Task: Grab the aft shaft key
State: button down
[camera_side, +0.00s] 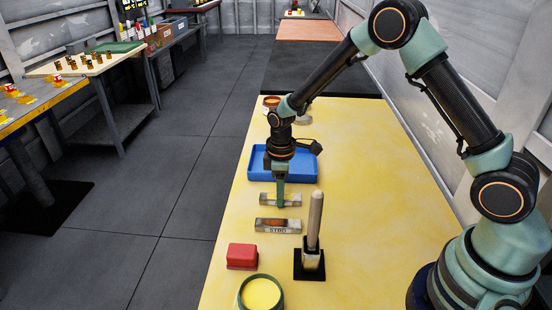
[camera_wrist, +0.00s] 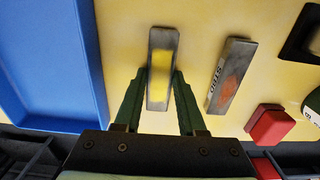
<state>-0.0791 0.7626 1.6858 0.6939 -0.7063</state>
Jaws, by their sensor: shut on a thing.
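A grey metal bar key with a yellow patch (camera_wrist: 161,72) lies between my gripper's fingers (camera_wrist: 160,85) in the wrist view, and the fingers touch its sides. In the side view my gripper (camera_side: 280,194) points straight down and is shut on this key (camera_side: 295,199), hiding its middle. The key looks level, at or very near the yellow table top. A second bar key (camera_side: 278,226) with an orange-red patch and the letters STBD lies apart on the table, nearer the side camera; it also shows in the wrist view (camera_wrist: 236,70). I see no readable "aft" mark on either.
A blue tray (camera_side: 304,176) stands just behind the held key. Nearer the side camera are a red block (camera_side: 241,256), a round yellow-filled container (camera_side: 262,292) and a black stand (camera_side: 309,270) with an upright pale-handled tool (camera_side: 315,220). The table's right side is clear.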

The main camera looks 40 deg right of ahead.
jog(key=shift+w+r, duration=0.1)
jog(key=shift+r, duration=0.15)
